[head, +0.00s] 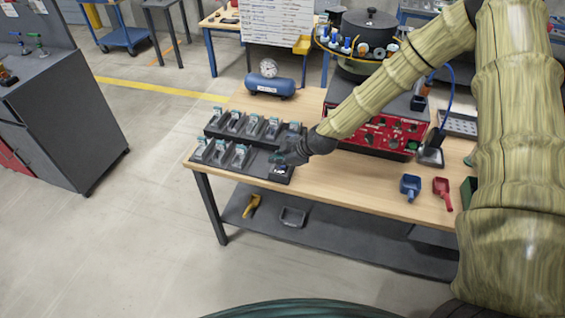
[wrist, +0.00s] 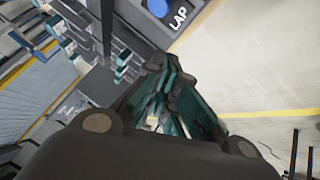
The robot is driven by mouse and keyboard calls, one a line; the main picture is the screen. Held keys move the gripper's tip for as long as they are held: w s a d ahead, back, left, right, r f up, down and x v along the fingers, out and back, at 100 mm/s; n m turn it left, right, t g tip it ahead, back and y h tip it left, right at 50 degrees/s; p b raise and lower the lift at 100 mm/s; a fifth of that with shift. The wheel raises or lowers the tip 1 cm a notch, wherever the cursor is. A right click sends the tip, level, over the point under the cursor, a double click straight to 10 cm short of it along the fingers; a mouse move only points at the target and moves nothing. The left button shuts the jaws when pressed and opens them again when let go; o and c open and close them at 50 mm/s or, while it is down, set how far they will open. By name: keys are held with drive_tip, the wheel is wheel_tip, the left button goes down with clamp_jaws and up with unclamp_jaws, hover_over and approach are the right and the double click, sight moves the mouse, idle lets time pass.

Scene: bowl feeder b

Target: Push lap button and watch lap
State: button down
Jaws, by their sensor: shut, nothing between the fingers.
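The lap button (wrist: 158,7) is a round blue button on a grey box, partly cut off by the top edge of the wrist view. The white word LAP (wrist: 180,18) stands beside it. My gripper (wrist: 165,68) is shut and empty, with its fingertips below the button in the picture and apart from it there. In the head view my gripper (head: 284,158) is over the front right end of a dark rack (head: 255,168) on the wooden table. A small dark unit (head: 281,172) shows just under it, partly hidden by the gripper. I cannot tell whether the fingertips touch anything.
Several small upright devices (head: 240,156) stand in two rows left of my gripper. A red control box (head: 385,135) with a bowl feeder (head: 362,45) stands behind right. A blue tank (head: 270,84) stands at the back left.

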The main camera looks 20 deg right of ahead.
drive_tip(key=w+d+r+n+t, duration=0.1)
drive_tip(key=w+d+r+n, duration=0.1)
drive_tip(key=w+r, duration=0.2)
drive_tip(key=shift+w+r, duration=0.2)
drive_tip(key=shift+r, duration=0.35)
drive_tip(key=shift+f, duration=0.1)
drive_tip(key=shift+f+b, duration=1.7)
drive_tip(key=shift+f, duration=1.85)
drive_tip(key=shift+f+b, duration=0.65)
drive_tip(key=shift+f, duration=0.15)
drive_tip(key=shift+f+b, duration=0.85)
drive_tip(key=shift+b, duration=0.05)
drive_tip(key=shift+r, duration=0.1)
drive_tip(key=shift+r+p, duration=0.4)
drive_tip(key=shift+r, duration=0.4)
